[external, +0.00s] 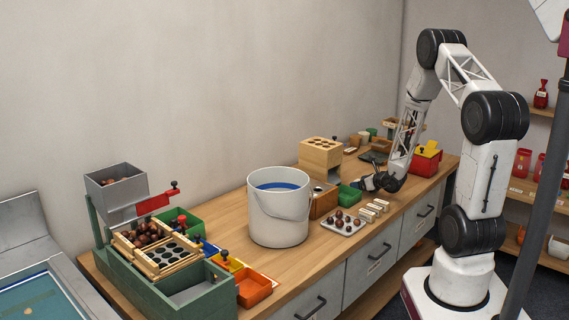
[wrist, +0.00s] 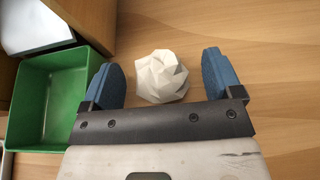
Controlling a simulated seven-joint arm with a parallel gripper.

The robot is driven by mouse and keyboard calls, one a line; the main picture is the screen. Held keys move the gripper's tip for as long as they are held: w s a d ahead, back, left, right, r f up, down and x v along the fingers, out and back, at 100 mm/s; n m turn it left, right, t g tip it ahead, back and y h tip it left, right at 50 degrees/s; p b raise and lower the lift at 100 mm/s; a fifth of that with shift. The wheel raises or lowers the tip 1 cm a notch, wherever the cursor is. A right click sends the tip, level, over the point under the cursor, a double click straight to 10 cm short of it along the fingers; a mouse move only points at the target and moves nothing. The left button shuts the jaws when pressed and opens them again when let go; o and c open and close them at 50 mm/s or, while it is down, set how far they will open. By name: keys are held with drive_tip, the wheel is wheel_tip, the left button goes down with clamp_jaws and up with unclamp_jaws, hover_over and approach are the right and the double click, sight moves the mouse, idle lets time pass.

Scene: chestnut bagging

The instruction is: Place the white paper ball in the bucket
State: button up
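The white paper ball (wrist: 162,77) is a crumpled, faceted lump on the wooden bench top in the wrist view. My gripper (wrist: 163,80) is open, with its two blue fingertips on either side of the ball and a gap to each. The ball cannot be made out in the external view. There, my gripper (external: 372,184) is low over the bench beside the small green bin. The white bucket (external: 279,217) stands upright on the bench left of my gripper, with a handle on its side and blue showing inside.
The green bin (wrist: 46,100) sits close to my left finger in the wrist view. In the external view, a tray of chestnuts (external: 343,223) and pale blocks (external: 375,210) lie between the bucket and my gripper. A wooden box with holes (external: 321,154) stands behind. Chestnut trays and a green frame (external: 195,300) fill the left end.

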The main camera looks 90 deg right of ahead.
drive_tip(key=shift+r, duration=0.2)
drive_tip(key=shift+v, duration=6.05)
drive_tip(key=shift+o, duration=0.4)
